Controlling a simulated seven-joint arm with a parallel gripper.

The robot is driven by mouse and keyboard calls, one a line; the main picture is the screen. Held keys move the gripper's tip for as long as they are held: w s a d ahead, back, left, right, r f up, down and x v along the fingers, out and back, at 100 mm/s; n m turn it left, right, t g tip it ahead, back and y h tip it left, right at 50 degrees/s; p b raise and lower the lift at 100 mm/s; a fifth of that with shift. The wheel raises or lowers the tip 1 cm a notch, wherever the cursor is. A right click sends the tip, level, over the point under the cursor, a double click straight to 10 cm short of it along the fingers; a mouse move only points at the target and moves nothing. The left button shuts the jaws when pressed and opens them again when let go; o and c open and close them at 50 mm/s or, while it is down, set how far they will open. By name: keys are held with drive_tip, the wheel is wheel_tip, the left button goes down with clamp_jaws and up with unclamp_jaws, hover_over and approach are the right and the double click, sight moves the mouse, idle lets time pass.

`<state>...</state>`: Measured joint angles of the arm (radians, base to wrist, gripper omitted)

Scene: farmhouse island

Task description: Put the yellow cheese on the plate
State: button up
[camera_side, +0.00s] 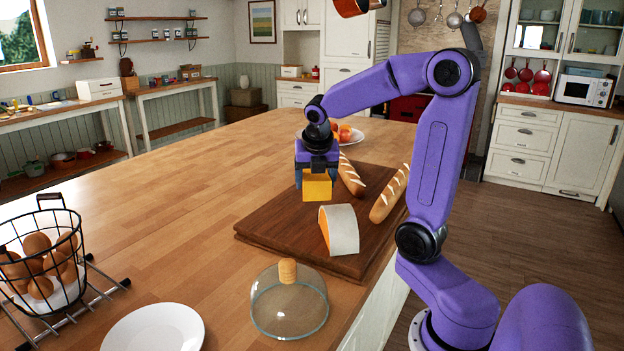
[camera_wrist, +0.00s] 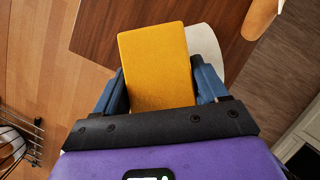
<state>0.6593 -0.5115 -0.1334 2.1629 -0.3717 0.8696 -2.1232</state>
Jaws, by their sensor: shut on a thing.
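The yellow cheese (camera_side: 317,187) is a small block between the fingers of my gripper (camera_side: 315,180), over the far left part of the wooden board. In the wrist view the cheese (camera_wrist: 156,66) fills the space between the two blue fingertips of my gripper (camera_wrist: 160,88). Whether it touches the board is hard to tell. An empty white plate (camera_side: 153,330) lies at the front of the island, cut off by the bottom edge of the side view. Another white plate (camera_side: 352,138), holding orange-red fruit, stands behind my gripper.
On the board (camera_side: 275,232) are a white-rinded cheese wedge (camera_side: 343,230) and two bread loaves (camera_side: 390,192). A glass dome (camera_side: 289,310) with a wooden knob stands between board and empty plate. A wire egg basket (camera_side: 42,262) stands on a rack at left. The island's middle left is clear.

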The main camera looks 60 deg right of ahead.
idle(0.5)
drive_tip(key=w+a+f, duration=0.1)
drive_tip(key=w+a, duration=0.1)
drive_tip(key=a, duration=0.7)
drive_tip(key=w+a+f, duration=0.1)
drive_tip(key=w+a, duration=0.1)
drive_tip(key=a, duration=0.6)
drive_tip(key=s+a+f, duration=0.1)
drive_tip(key=s+a, duration=0.2)
drive_tip(key=a, duration=0.7)
drive_tip(key=s+a+f, duration=0.1)
drive_tip(key=s+a, duration=0.2)
drive_tip(key=a, duration=0.7)
hover_over(157, 340)
drive_tip(key=s, duration=0.2)
drive_tip(key=shift+n, duration=0.4)
drive_tip(key=f, duration=0.5)
drive_tip(key=a+f, duration=0.1)
drive_tip(key=f, duration=0.2)
drive_tip(key=shift+w+f, duration=0.1)
drive_tip(key=shift+f, duration=0.15)
drive_tip(key=shift+w+a+f, duration=0.15)
drive_tip(key=shift+w+f, duration=0.25)
drive_tip(key=shift+f, duration=1.65)
drive_tip(key=shift+f, duration=0.1)
